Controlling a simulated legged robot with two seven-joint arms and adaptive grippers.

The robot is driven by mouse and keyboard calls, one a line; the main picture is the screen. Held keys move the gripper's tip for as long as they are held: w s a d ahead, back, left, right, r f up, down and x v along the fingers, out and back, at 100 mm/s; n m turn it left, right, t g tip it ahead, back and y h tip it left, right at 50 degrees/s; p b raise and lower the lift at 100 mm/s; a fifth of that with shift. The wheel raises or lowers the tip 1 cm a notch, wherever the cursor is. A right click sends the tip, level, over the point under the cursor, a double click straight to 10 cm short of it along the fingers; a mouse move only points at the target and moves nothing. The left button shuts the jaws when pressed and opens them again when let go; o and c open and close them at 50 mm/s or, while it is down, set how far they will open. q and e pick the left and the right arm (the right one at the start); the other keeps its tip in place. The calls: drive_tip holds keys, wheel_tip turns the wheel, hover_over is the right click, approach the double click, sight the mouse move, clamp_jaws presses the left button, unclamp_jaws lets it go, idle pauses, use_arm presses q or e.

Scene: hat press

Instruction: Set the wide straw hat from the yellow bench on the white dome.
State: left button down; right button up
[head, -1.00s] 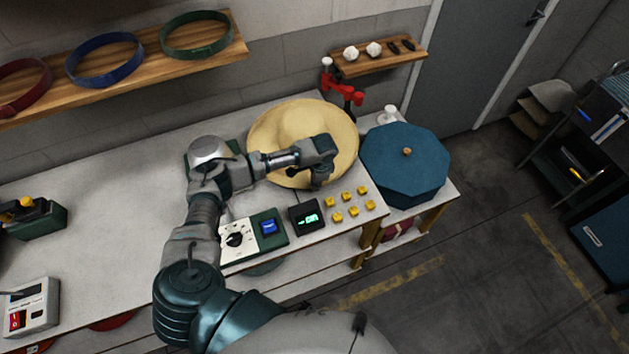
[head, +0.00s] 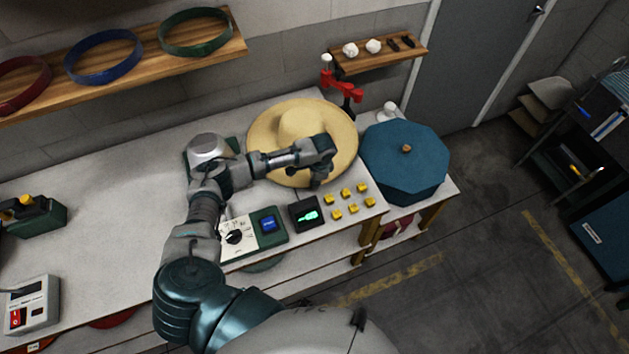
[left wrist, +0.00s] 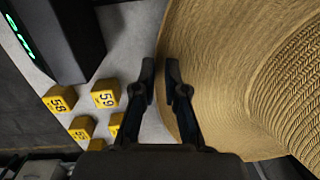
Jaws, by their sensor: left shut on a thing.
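The wide straw hat (head: 299,121) is over the right end of the pale worktop, crown up; its brim also shows in the left wrist view (left wrist: 215,75). My left gripper (head: 317,181) is at the hat's near right brim. In the left wrist view its fingers (left wrist: 159,75) are close together at the brim edge, shut on it. A whitish dome (head: 207,146) on a green base stands left of the hat, partly behind my left arm. I cannot tell whether the hat touches the worktop. My right gripper is out of view.
Several yellow numbered cubes (head: 345,193), a black display (head: 306,214) and a dial panel (head: 236,239) lie in front of the hat. A blue octagonal box (head: 405,165) is to its right, a red clamp (head: 345,87) behind. The worktop's left middle (head: 110,210) is clear.

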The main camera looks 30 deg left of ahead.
use_arm(q)
drive_tip(key=shift+f, duration=0.25)
drive_tip(key=c, duration=1.2)
unclamp_jaws()
drive_tip(key=shift+o, duration=0.2)
drive_tip(key=shift+r, duration=0.25)
wheel_tip(320, 180, up, 11)
drive_tip(key=d, duration=0.1)
drive_tip(key=shift+w+r, duration=0.15)
drive_tip(key=shift+d, duration=0.15)
